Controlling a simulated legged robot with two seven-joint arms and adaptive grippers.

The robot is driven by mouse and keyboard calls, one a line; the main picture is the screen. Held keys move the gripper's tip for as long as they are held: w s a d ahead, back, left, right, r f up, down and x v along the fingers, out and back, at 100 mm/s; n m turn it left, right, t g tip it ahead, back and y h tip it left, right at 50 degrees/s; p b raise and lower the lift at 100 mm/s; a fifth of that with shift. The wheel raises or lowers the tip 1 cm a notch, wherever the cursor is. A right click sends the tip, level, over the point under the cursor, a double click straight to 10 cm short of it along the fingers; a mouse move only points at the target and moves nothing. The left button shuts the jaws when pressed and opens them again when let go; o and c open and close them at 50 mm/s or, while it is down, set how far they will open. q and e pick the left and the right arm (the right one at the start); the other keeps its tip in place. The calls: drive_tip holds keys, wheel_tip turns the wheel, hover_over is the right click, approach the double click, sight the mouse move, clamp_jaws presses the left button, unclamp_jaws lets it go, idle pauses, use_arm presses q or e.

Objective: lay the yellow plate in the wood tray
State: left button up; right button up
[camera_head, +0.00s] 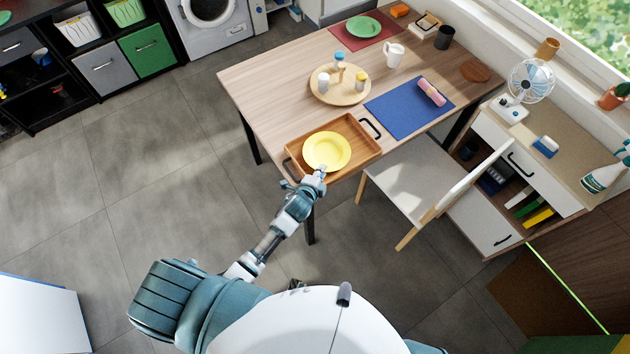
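The yellow plate (327,151) is a round dish over the floor of the wood tray (360,152), within its rim. I cannot tell if it rests fully on the tray or is held slightly above it. The tray has dark handles at its two ends and sits at the near corner of the table. My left gripper (321,173) is at the plate's near edge, over the tray's near side. Its fingers are too small to show whether they are shut on the rim. My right gripper is out of view.
The wooden table (262,95) also holds a round board (340,94) with small jars, a blue mat (400,112) with a pink roll, a white mug (394,54) and a green plate (363,27) on a red mat. A white chair (415,178) stands right of the tray.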

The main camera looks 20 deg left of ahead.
use_arm(q)
drive_tip(key=p+v, duration=0.1)
drive_tip(key=v, duration=0.8)
drive_tip(key=shift+r, duration=0.2)
drive_tip(key=shift+s+r, duration=0.2)
drive_tip(key=shift+s, duration=0.15)
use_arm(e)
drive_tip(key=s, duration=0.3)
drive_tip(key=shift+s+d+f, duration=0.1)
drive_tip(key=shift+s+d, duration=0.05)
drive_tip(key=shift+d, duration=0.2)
use_arm(q)
drive_tip(key=shift+d, duration=0.1)
